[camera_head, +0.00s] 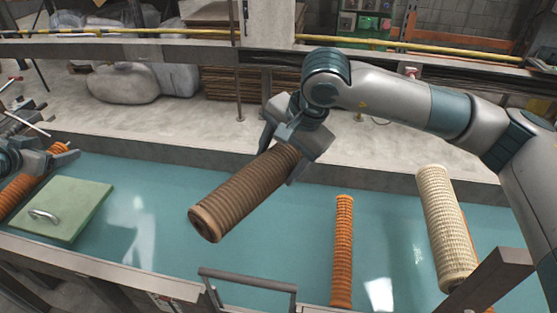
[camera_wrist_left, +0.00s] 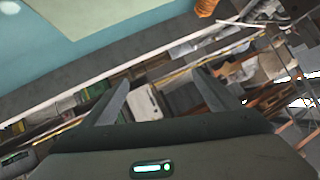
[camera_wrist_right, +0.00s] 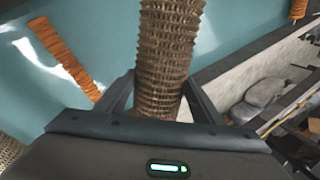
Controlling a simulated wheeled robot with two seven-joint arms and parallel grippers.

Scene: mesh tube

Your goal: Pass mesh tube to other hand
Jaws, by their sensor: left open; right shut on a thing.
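The brown ribbed mesh tube (camera_head: 240,195) is in the middle of the head view, tilted, with its open end toward the lower left. My right gripper (camera_head: 292,152) is shut on its upper right end and holds it above the teal surface. In the right wrist view the mesh tube (camera_wrist_right: 167,45) stands out between the fingers (camera_wrist_right: 160,98); the fingers partly hide its gripped end. My left gripper (camera_head: 30,155) is at the far left edge of the head view, well apart from the tube. In the left wrist view its fingers (camera_wrist_left: 165,92) are spread and empty.
An orange tube (camera_head: 342,250) and a cream tube (camera_head: 446,225) lie on the teal surface (camera_head: 300,225). Another orange tube (camera_head: 20,192) is at the left, close to my left gripper. A green panel with a handle (camera_head: 65,210) lies at the left. A metal handle bar (camera_head: 247,280) stands at the front.

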